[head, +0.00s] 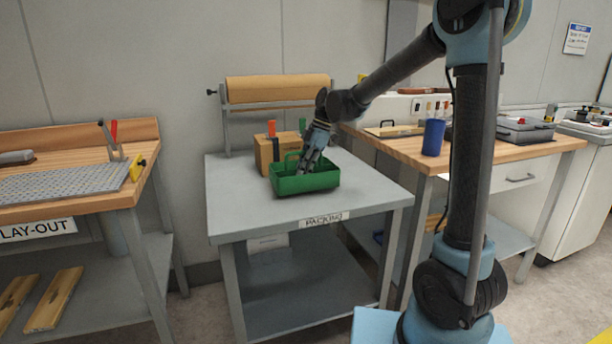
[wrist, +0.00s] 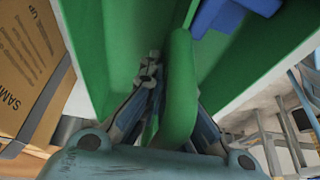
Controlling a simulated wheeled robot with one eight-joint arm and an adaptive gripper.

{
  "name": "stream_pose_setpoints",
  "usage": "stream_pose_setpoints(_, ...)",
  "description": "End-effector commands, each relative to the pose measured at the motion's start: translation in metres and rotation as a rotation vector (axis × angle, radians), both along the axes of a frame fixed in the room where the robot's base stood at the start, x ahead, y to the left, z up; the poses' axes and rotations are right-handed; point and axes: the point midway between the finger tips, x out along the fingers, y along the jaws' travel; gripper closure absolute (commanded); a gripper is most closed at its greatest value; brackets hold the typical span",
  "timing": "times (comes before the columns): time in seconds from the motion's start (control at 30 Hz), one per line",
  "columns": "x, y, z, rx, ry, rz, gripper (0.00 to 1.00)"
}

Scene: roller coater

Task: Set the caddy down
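The green caddy (head: 305,184) is at the grey packing table (head: 235,215), upright and in front of a cardboard box. I cannot tell whether its base touches the tabletop or sits just above it. My gripper (head: 306,166) reaches down into the caddy from above. In the wrist view the caddy's green handle (wrist: 181,85) lies between the fingers of my gripper (wrist: 172,105), which look closed on it. The handle hides part of the right finger. A blue item (wrist: 235,14) lies inside the caddy.
A brown paper roll (head: 278,89) is at the table's back. The table's front and right are clear. A blue cup (head: 433,137) stands on the right bench.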

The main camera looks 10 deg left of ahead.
Motion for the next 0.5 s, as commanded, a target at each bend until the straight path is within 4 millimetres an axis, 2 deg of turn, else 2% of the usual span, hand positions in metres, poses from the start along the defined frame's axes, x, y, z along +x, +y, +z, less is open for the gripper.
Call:
stream_pose_setpoints(0.1,0.0003,0.0,-0.0124,0.0,0.0,0.0,1.0)
stream_pose_setpoints(0.43,0.0005,-0.0004,-0.0148,0.0,0.0,-0.001,1.0)
stream_pose_setpoints(0.5,0.0007,-0.0007,-0.0147,0.0,0.0,-0.001,0.83)
